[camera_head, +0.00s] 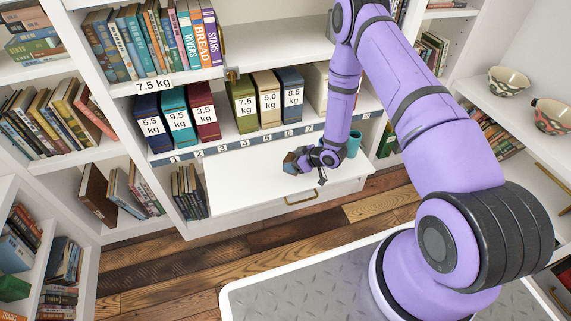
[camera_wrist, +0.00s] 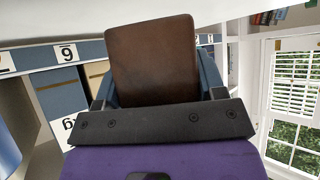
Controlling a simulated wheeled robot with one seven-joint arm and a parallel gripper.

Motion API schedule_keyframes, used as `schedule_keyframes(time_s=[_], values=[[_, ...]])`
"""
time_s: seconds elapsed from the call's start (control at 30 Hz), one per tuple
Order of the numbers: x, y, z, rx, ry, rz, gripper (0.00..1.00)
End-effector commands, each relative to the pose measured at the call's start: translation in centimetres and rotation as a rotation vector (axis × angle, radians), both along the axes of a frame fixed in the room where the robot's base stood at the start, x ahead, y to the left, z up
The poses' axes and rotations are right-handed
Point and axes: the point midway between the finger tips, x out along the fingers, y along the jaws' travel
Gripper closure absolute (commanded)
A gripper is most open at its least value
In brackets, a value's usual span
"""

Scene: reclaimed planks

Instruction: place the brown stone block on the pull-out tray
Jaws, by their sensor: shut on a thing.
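The brown stone block (camera_wrist: 152,60) fills the middle of the wrist view, held between the two fingers of my gripper (camera_wrist: 160,90). In the head view my gripper (camera_head: 298,162) is low over the right part of the white pull-out tray (camera_head: 245,185), with a small brown part of the block (camera_head: 289,160) showing at its tip. My gripper is shut on the block. Whether the block touches the tray cannot be told, as its underside is hidden. The rest of the visible tray top is bare.
A teal cup (camera_head: 353,144) stands close to the right of my gripper. Above the tray, a numbered strip (camera_head: 230,146) edges a shelf of weight-labelled boxes (camera_head: 243,105). The left part of the tray is clear. Bowls (camera_head: 508,82) sit on the right shelf.

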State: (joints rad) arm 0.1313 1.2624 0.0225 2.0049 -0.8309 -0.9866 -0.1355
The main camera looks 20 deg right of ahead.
Motion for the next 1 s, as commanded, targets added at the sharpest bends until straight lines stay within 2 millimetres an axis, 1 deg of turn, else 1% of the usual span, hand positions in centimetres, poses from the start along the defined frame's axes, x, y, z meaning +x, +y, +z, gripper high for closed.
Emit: schedule_keyframes(time_s=[0.03,0.1,0.37,0.43,0.6,0.7,1.0], values=[[0.7,0.5,0.0,0.001,-0.003,0.001,0.79],[1.4,0.9,-0.1,0.0,-0.003,0.001,0.79],[2.6,1.6,-0.2,0.001,-0.001,0.0,0.79],[3.2,2.1,-0.3,0.0,-0.003,0.001,0.79],[3.1,2.0,-2.9,0.0,0.002,0.0,0.79],[3.1,1.9,-3.7,0.0,0.001,-0.001,0.79],[3.2,1.9,-3.9,0.001,-0.001,-0.001,0.79]])
